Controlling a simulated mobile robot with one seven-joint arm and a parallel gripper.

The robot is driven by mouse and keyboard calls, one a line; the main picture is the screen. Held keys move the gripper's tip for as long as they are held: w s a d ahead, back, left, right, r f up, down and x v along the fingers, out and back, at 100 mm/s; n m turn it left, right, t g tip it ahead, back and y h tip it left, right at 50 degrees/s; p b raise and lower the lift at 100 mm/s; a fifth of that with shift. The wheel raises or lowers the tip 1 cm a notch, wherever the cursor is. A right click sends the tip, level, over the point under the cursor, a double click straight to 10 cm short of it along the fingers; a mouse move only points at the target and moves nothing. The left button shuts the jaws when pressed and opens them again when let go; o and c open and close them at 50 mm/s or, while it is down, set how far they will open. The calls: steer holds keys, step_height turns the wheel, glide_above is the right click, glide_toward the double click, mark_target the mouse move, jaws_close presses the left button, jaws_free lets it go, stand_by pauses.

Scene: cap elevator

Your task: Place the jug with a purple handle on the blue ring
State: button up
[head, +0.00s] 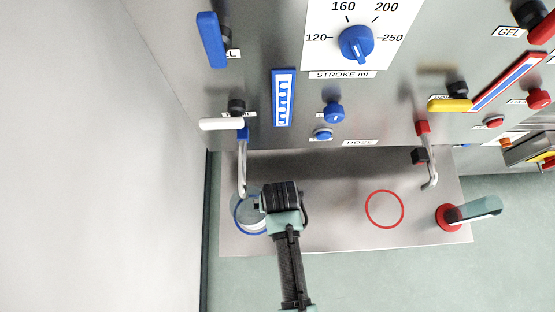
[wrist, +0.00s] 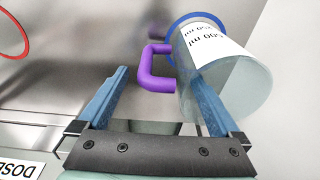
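The clear jug (wrist: 235,85) with a purple handle (wrist: 155,75) and a white "500 ml" label stands at the left of the shelf, partly behind my gripper in the head view (head: 250,213). The blue ring (wrist: 180,22) shows around its base, and its front edge shows in the head view (head: 243,229). The jug's base appears to be within the ring, but part is hidden. My gripper (wrist: 157,72) is open, with the handle between or just beyond its fingertips. The right finger overlaps the jug's wall in the wrist view; contact cannot be told.
A bent spout (head: 242,170) hangs over the jug, below a white lever (head: 221,124). A red ring (head: 384,209) lies empty on the steel shelf (head: 330,180). A second spout (head: 430,170) hangs right.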

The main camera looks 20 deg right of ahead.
step_height(320, 180, up, 12)
steer(key=s, duration=0.1)
steer(key=shift+s+a, duration=0.15)
steer(key=shift+s, duration=0.15)
stand_by(0.3)
steer(key=shift+r, duration=0.1)
stand_by(0.4)
